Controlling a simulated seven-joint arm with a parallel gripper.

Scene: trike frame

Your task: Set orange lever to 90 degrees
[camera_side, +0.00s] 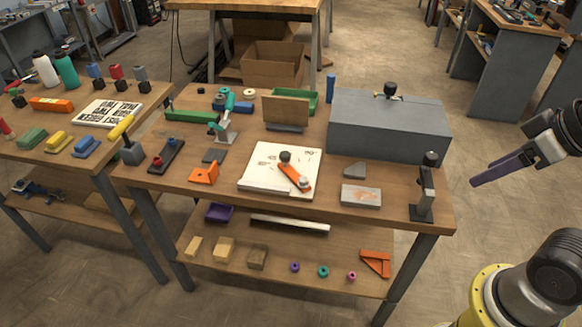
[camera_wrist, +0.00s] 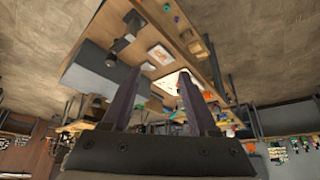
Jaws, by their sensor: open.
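The orange lever (camera_side: 295,177) is mounted on a white board (camera_side: 257,178) on the middle table. A dark knob (camera_side: 285,156) stands at its upper left end, and the lever slants down to the right. My gripper (camera_side: 476,183) is in the air right of the table, well apart from the lever. In the wrist view my gripper (camera_wrist: 155,88) has two purple fingers spread apart with nothing between them. The white board (camera_wrist: 168,84) shows partly between and behind the fingers there. The lever is too small to make out clearly in the wrist view.
A large grey box (camera_side: 390,128) stands at the table's back right. A black upright clamp (camera_side: 425,188) stands at the right edge, with a grey block (camera_side: 361,195) nearer the lever. An orange bracket (camera_side: 204,173) lies left of the board.

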